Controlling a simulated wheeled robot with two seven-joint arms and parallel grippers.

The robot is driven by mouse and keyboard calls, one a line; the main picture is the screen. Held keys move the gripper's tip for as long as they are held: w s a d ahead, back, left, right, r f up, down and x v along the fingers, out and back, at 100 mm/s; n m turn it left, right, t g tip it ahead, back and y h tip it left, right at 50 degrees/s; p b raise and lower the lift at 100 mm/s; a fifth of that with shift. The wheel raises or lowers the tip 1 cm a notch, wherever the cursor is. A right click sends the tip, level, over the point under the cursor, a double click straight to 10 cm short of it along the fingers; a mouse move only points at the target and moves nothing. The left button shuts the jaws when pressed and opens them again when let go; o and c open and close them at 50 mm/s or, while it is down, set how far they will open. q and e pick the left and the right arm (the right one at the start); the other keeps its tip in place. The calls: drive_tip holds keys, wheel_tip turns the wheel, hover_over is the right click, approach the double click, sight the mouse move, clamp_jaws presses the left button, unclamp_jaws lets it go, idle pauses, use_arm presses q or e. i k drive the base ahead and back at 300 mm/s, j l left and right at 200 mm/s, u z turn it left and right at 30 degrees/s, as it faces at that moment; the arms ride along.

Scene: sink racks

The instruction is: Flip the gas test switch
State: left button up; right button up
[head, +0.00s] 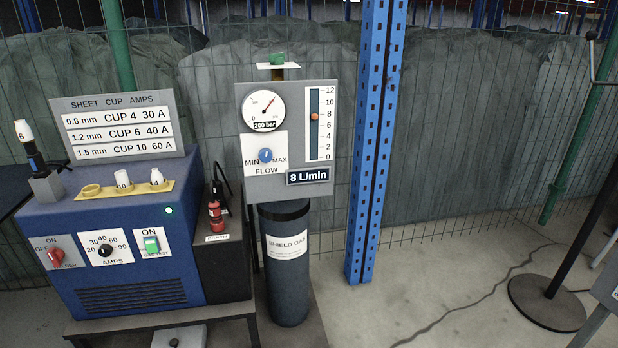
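A green rocker switch (151,244) sits on a white plate at the right of the blue welding machine's front (180,285). The plate reads ON above the switch; the small lettering below it is hard to read but looks like GAS TEST. Which way the rocker is tipped is too small to tell. The gas panel (243,188) stands to the right of the machine; its flow readout (307,176) says 8 L/min, and an orange ball (314,117) shows in its flow tube. Neither of my grippers is in view.
White cups in a yellow holder (124,192) and a torch (37,155) are on top.

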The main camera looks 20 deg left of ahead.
sight(151, 242)
drive_tip(key=u, duration=1.7)
